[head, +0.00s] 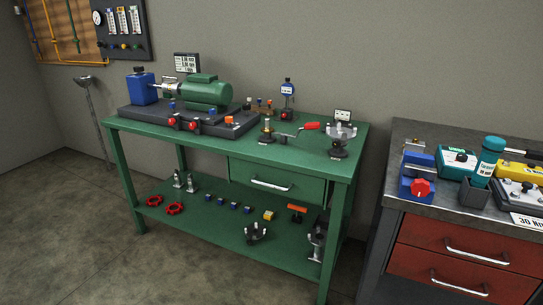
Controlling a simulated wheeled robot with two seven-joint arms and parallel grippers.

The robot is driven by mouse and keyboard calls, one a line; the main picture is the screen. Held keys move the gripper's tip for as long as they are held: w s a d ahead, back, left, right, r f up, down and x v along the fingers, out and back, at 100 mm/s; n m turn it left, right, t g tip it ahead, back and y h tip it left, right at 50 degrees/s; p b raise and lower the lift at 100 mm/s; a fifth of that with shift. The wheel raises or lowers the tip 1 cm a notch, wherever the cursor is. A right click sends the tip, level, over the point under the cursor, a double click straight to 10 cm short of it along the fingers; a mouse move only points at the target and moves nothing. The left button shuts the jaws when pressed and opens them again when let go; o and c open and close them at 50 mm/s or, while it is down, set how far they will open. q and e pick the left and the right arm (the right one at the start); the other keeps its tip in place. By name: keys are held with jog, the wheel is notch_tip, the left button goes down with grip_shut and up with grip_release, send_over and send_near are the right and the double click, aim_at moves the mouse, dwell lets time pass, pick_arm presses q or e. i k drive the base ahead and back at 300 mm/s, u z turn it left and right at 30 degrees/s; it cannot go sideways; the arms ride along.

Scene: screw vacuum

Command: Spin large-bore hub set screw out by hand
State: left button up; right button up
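A silver round hub-like part (340,131) sits on a dark stand at the right end of the green workbench (345,165), in front of a small white label sign (342,116). I cannot tell whether it is the large-bore hub. A smaller brass-topped part on a dark base (267,130) stands to its left. A tool with a red handle (312,126) lies between them. The set screw is too small to make out. Neither of my grippers is in view.
A green motor (205,92) and blue pump (142,87) sit on a dark baseplate at the bench's left. Red handwheels (174,208) and small parts lie on the lower shelf. A grey cabinet with red drawers (465,247) stands right, its top crowded. Floor (60,225) at left is mostly clear.

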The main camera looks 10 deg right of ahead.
aim_at(336, 144)
jog(key=u, duration=0.8)
jog(key=i, duration=1.45)
jog(key=z, duration=0.75)
